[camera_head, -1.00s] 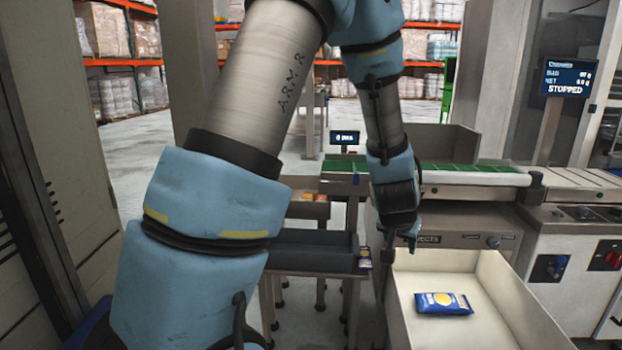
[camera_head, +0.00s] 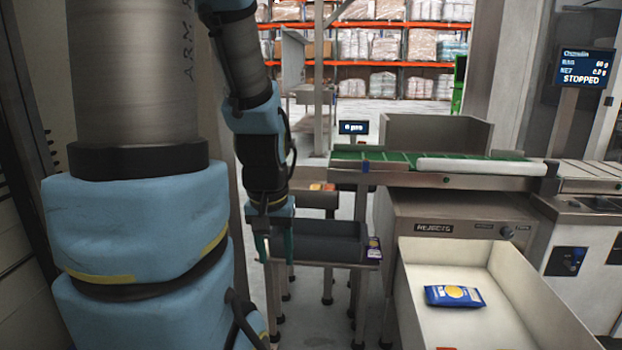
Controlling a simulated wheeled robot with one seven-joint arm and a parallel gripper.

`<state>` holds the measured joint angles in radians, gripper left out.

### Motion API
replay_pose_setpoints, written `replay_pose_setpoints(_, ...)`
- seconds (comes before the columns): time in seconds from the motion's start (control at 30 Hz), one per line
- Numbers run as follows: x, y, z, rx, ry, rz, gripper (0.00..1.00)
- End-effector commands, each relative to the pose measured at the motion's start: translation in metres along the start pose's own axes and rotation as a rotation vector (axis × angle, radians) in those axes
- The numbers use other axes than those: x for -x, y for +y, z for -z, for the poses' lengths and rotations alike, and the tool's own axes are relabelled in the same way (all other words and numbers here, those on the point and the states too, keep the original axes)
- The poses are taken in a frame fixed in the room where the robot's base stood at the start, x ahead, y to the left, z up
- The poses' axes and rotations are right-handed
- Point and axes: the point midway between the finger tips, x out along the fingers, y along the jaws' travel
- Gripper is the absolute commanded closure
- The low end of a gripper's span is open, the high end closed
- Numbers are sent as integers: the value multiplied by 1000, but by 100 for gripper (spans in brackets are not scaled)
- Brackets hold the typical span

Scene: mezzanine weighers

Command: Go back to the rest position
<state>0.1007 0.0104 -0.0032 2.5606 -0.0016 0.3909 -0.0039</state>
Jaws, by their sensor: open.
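My gripper (camera_head: 276,245) hangs at the end of my arm, left of centre, pointing down. Its fingers are green and apart, with nothing seen between them. It is in front of the left part of a dark tray (camera_head: 335,245) on a low stand. A blue packet with a yellow disc (camera_head: 454,296) lies flat in the open pale rejects drawer (camera_head: 525,320), well to the right of my gripper.
A green belt conveyor (camera_head: 430,157) runs above the rejects cabinet (camera_head: 446,228). A screen (camera_head: 585,68) at right reads STOPPED. A small display (camera_head: 354,128) stands behind the belt. Orange packets (camera_head: 322,187) sit behind the dark tray. Pallet racks (camera_head: 370,60) stand far back across open floor.

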Motion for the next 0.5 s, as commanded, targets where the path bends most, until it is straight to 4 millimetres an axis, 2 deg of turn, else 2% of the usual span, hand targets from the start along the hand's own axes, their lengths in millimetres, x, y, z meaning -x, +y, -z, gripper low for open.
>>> replay_pose_setpoints(0.03, -13, 0, -3, 0, -5, 0, 50)
replay_pose_setpoints(0.43, -52, 2, -17, -1, -41, -2, 50)
replay_pose_setpoints(0.47, -49, 2, -17, -1, -42, -2, 50)
replay_pose_setpoints(0.5, -37, 2, -14, -1, -41, -2, 50)
